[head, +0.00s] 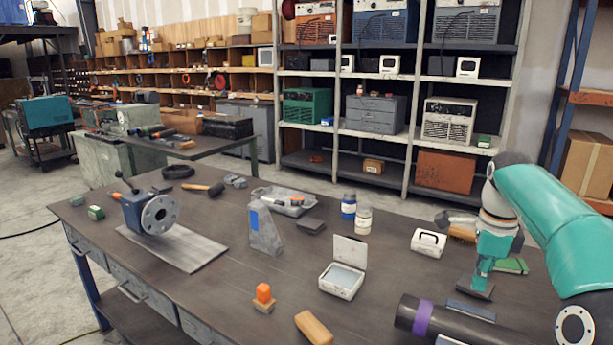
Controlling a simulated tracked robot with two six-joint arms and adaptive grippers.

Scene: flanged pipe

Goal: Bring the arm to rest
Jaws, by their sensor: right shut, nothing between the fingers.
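My right arm (548,228) comes in from the right edge, a teal link with grey joints, bent down over the right end of the bench. My right gripper (477,288) points downward there, shut and empty, above or beside the dark pipe (470,328). Whether its tips touch anything below cannot be told. The pipe lies at the lower right, with a purple band (422,318) near its left end; its right part leaves the frame. A grey flange disc with holes (159,214) faces out from a blue body at the bench's left. My left gripper is not in view.
On the bench (222,305) are an open white box (343,281), a white case (428,242), a grey angled block (264,232), an orange-topped piece (263,296), a wooden block (313,327) and two jars. A green item (511,265) lies near my gripper. Shelves stand behind.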

